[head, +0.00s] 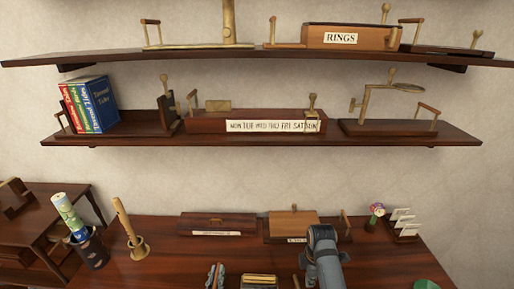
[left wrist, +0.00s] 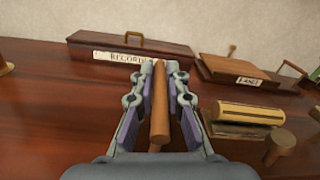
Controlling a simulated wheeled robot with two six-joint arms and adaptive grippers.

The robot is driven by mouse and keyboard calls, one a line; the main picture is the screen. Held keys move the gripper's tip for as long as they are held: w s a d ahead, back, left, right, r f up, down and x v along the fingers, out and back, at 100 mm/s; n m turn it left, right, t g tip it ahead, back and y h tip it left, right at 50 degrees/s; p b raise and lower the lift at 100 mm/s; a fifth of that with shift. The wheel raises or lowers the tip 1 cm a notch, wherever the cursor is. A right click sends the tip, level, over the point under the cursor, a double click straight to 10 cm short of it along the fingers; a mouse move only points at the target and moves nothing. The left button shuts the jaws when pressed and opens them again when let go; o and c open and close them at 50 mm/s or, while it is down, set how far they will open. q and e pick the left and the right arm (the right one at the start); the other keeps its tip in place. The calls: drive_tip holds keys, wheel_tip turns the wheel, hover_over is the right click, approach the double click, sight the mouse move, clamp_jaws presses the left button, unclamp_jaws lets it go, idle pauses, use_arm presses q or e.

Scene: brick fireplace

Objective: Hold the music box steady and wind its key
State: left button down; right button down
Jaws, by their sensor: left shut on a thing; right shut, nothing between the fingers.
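My left gripper (left wrist: 160,68) is shut on a slim brown wooden rod (left wrist: 160,110), which stands between the purple finger pads. In the head view this gripper (head: 215,271) shows small at the bottom edge. To its right is a low block with a yellowish cylinder on top (left wrist: 248,113), perhaps the music box; it also shows at the bottom edge of the head view (head: 258,279). A round tan knob (left wrist: 281,143) stands beside it, perhaps its key; I cannot tell whether they are joined. A grey link of my right arm shows in the head view, but its fingers do not.
Behind the left gripper are a long dark box labelled "RECORDER" (left wrist: 130,45) and a lidded brown box (left wrist: 240,69). Loaded shelves (head: 360,140) hang above.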

drive_tip(key=shift+s+a, duration=0.1)
drive_tip(key=shift+s, duration=0.5)
drive_tip(key=shift+s+a, duration=0.1)
drive_tip(key=shift+s, duration=0.15)
idle(0.3)
drive_tip(key=shift+s+d, duration=0.15)
drive_tip(key=shift+d, duration=0.25)
wheel_tip(320, 180, up, 6)
idle(0.3)
drive_tip(key=shift+w+d+f, duration=0.1)
drive_tip(key=shift+w+f, duration=0.55)
drive_tip(key=shift+f, duration=0.35)
drive_tip(key=shift+w+f, duration=0.65)
drive_tip(key=shift+f, duration=0.4)
drive_tip(key=shift+w+d+f, duration=0.1)
drive_tip(key=shift+w+f, duration=0.55)
drive_tip(key=shift+f, duration=0.35)
